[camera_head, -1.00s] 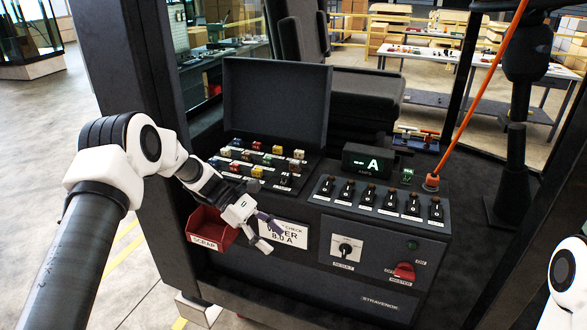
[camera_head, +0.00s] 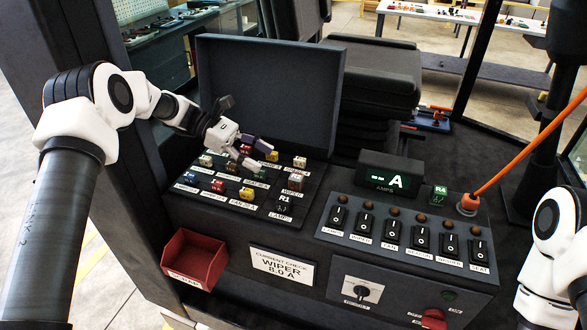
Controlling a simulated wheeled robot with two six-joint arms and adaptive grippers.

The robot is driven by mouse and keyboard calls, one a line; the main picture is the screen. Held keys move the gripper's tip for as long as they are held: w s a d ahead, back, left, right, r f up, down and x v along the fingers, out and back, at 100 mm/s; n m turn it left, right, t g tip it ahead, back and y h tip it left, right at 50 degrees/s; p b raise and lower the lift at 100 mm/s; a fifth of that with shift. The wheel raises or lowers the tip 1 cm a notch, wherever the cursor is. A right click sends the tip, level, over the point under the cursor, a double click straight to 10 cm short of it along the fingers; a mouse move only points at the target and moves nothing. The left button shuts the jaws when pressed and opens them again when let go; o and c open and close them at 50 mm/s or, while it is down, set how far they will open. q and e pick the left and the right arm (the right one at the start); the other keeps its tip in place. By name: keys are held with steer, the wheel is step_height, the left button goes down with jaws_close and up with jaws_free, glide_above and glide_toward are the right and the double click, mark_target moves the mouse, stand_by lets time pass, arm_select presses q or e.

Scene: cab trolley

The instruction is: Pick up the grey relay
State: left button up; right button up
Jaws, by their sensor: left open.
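The fuse panel (camera_head: 170,205) holds rows of small coloured blocks. A grey-looking block (camera_head: 295,182), which seems to be the grey relay, stands at the right end of the middle row, just above the R1 socket (camera_head: 284,203). My left gripper (camera_head: 257,157) is open and empty over the back rows, left of the grey block and apart from it. Its fingers partly cover the blocks around the red one. My right gripper is out of view; only a white part of my right arm shows at the right edge.
The raised dark lid (camera_head: 270,95) stands behind the panel. A red scrap bin (camera_head: 194,258) hangs at the front left. Right of the panel are a display (camera_head: 389,174), a switch box (camera_head: 405,235), a green relay (camera_head: 440,193) and an orange rod (camera_head: 530,145).

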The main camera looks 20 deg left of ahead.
mark_target(292, 175)
arm_select(q)
steer(key=d+p, duration=0.2)
steer(key=s+d+p, duration=0.1)
steer(key=d+p, duration=0.1)
steer(key=d, duration=0.1)
steer(key=shift+s+d+f, duration=0.2)
steer(key=shift+d, duration=0.15)
steer(key=shift+w+d+f+p, duration=0.2)
steer(key=shift+d+f+p, duration=0.1)
steer(key=shift+d+f, duration=0.5)
steer(key=shift+f, duration=0.2)
jaws_close()
